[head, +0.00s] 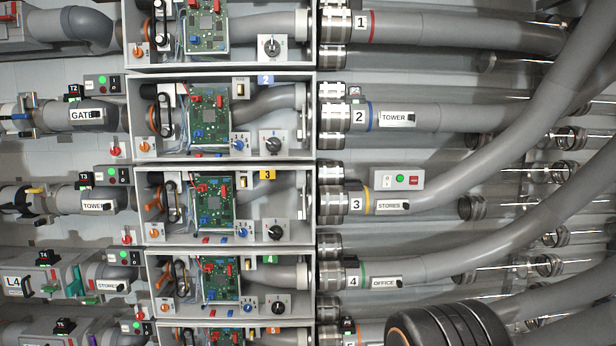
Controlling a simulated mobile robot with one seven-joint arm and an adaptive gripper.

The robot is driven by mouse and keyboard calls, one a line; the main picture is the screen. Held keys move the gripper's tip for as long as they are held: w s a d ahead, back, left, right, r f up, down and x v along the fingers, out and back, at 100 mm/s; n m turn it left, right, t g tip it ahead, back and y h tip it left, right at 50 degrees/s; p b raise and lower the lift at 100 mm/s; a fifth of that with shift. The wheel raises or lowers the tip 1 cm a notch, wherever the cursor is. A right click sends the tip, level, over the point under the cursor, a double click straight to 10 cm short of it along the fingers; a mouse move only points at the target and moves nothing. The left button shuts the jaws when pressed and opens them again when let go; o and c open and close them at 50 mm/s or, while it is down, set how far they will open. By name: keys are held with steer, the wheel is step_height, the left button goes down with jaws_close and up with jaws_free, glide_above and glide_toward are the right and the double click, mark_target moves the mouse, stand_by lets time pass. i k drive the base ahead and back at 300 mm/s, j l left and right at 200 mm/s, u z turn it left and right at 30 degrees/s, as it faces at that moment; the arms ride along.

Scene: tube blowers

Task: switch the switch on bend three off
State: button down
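Bend three (450,196) is the grey pipe with a yellow ring and a "3" label (356,204), curving up to the right. A small light grey switch box (380,181) sits just above it, beside the yellow ring. The box carries a round green part (400,178) and a red rocker-like switch (413,180). The switch's position is too small to tell. A "STORES" tag (391,205) with a black end is on the pipe below the box. No gripper fingers show in the head view, and nothing touches the switch box.
Open boxes with green circuit boards (213,201) and knobs stand in a column left of the bends. Bend two (440,117) runs above and bend four (440,270) below. Clear tubes (500,206) lie behind.

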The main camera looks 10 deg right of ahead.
mark_target(386, 180)
steer(key=i+l+u, duration=0.2)
steer(key=i+l, duration=0.4)
steer(key=i, duration=0.15)
